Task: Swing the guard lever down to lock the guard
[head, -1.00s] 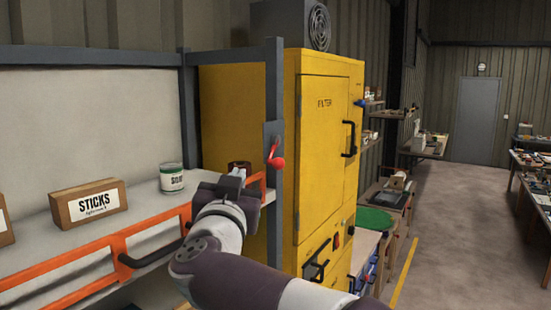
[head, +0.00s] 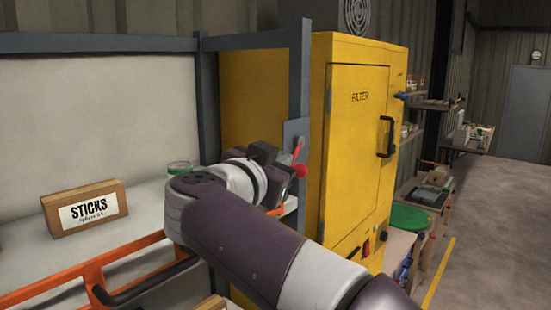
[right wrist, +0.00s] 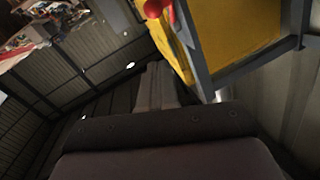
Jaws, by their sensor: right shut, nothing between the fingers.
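The guard lever (head: 299,152) is a red arm with a red knob on a grey plate, fixed to the shelf's corner post. Its knob appears low on the plate, and its exact angle is hard to judge. The red knob also shows at the top of the right wrist view (right wrist: 153,8). The guard (head: 90,272) is an orange rail with a black handle along the shelf front. My right gripper (head: 278,160) is shut and empty, just left of the lever; contact cannot be told. My forearm hides part of the guard. My left gripper is out of view.
A box labelled STICKS (head: 86,208) and a partly hidden can (head: 180,167) stand on the shelf (head: 30,248). A yellow filter cabinet (head: 350,200) stands right beside the post (head: 299,80). Open floor (head: 490,240) lies further right.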

